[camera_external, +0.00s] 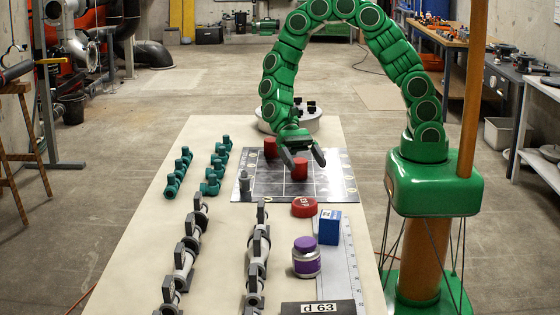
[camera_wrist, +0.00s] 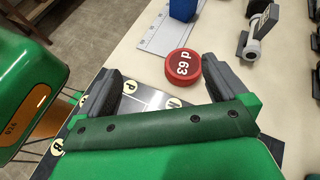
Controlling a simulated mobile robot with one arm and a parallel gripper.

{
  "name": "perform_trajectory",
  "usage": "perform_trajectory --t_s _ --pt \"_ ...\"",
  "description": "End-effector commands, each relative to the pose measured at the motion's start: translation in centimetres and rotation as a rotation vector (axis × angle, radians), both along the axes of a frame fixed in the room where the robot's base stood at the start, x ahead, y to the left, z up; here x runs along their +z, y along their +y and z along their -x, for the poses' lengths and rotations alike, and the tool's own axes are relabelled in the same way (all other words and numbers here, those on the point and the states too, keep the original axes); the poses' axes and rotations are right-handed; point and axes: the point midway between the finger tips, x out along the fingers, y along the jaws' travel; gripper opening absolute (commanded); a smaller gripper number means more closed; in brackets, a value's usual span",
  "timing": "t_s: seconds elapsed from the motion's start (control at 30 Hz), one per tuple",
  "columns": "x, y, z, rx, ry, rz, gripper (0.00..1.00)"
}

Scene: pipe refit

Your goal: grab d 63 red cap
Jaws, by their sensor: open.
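A flat round red cap (camera_wrist: 183,66) marked "d 63" lies on the table in the wrist view, just beyond and between my fingertips. In the external view the red cap (camera_external: 304,207) lies by the near edge of the dark marked board. My gripper (camera_external: 302,162) is open and empty above that board, farther back than the cap. In the wrist view my gripper (camera_wrist: 168,78) shows its two dark fingers spread wide. Two red cylinders stand on the board, one at the back (camera_external: 270,147) and one (camera_external: 300,169) below my gripper.
A blue box (camera_external: 329,228), a purple-lidded jar (camera_external: 306,257) and a ruler (camera_external: 350,270) lie near the cap. A "d 63" sign (camera_external: 318,308) is at the front. Grey pipe fittings (camera_external: 259,245) and teal valves (camera_external: 213,185) stand in rows to the left.

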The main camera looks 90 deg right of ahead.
Motion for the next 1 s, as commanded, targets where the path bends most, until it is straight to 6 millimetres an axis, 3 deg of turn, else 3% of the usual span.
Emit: perform_trajectory --t_s 0.2,0.4,1.0 --pt "-3.2 0.4 -2.1 -0.104 0.102 -0.021 1.0" --pt "-4.7 0.5 -3.1 -0.157 0.153 -0.03 1.0" --pt "-6.5 3.7 -2.1 -0.166 0.165 -0.031 1.0"
